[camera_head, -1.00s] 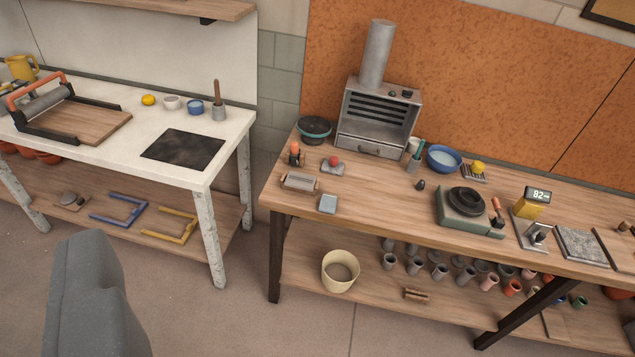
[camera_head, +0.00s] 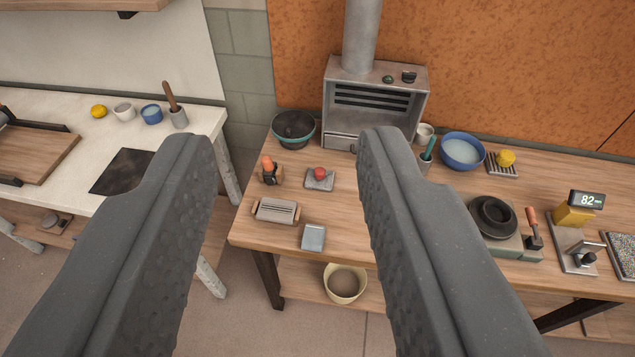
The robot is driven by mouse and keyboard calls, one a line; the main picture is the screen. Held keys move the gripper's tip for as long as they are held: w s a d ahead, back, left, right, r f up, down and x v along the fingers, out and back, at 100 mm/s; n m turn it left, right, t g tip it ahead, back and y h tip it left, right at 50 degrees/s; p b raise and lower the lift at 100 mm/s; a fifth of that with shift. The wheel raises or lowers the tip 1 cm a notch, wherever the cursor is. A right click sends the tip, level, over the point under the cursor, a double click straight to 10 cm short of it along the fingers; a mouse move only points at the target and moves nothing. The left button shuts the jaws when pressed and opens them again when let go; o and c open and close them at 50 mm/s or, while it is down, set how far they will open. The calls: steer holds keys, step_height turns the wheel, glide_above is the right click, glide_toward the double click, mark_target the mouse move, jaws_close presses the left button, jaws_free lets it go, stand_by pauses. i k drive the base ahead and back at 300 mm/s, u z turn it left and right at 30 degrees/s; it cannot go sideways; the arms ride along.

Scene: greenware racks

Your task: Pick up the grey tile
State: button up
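A small square grey tile (camera_head: 313,238) with a slightly bluish face lies near the front left edge of the wooden workbench (camera_head: 345,215). It shows between my two fingers. My gripper (camera_head: 284,142) is open and empty, with its dark grey textured fingers wide apart on either side of the view. The fingers are nearer the camera than the bench, and the tile appears clear of both. Nothing covers the tile.
A ribbed roller-like block (camera_head: 276,211) lies close to the tile's left. A red ball on a small slab (camera_head: 320,178) and an orange-topped tool (camera_head: 270,170) sit behind. A metal kiln-like box (camera_head: 376,95) stands farther back. A cream bucket (camera_head: 344,283) is below.

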mark_target(270, 209)
steer(key=u, duration=0.15)
steer(key=i, duration=0.95)
steer(key=u, duration=0.55)
